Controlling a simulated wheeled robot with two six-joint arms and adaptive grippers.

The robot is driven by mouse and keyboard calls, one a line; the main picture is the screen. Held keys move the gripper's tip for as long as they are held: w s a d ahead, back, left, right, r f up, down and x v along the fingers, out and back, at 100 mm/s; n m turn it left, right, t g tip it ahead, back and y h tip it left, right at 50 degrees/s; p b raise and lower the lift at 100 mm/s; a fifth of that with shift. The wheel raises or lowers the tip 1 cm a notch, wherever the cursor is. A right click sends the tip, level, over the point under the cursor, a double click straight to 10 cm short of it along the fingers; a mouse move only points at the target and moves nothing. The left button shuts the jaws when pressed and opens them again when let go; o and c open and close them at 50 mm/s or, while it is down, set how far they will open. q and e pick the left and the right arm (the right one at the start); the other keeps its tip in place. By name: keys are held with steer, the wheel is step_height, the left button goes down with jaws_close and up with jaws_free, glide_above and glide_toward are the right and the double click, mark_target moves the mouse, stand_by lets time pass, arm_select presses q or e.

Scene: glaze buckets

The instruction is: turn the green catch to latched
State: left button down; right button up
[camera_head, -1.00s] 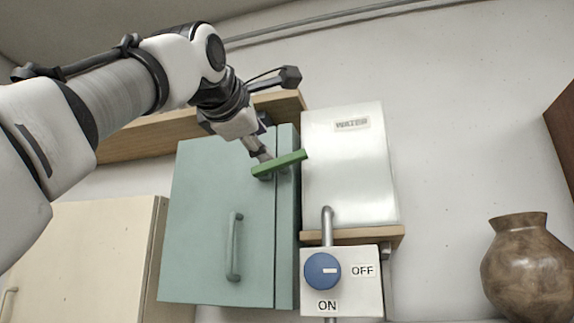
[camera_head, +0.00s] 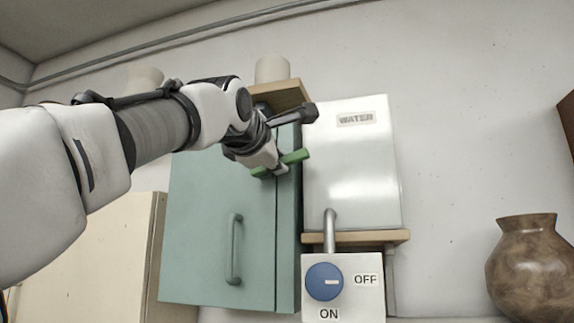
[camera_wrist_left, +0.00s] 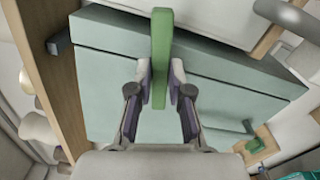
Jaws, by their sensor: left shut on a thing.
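The green catch (camera_head: 296,156) is a flat bar on the upper right of the teal cabinet (camera_head: 222,205). It lies near level, its right end a little higher, and crosses the seam between the door and the cabinet's right strip. My left gripper (camera_head: 279,168) is shut on the catch and covers its middle in the head view. In the left wrist view, the catch (camera_wrist_left: 161,45) stands between the two fingers (camera_wrist_left: 160,82), with its far end beyond the tips. My right gripper is not in view.
A white WATER box (camera_head: 352,170) stands close to the right of the cabinet, on a small wooden shelf (camera_head: 375,237). Below is a panel with a blue knob (camera_head: 323,282). A wooden shelf (camera_head: 284,95) with a pale cup (camera_head: 271,69) is above. A brown vase (camera_head: 530,268) is far right.

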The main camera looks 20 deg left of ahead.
arm_select(q)
steer(key=m, duration=0.3)
steer(key=shift+r, duration=0.1)
steer(key=c, duration=1.1)
jaws_free()
steer(key=shift+w, duration=0.2)
steer(key=shift+s, duration=0.15)
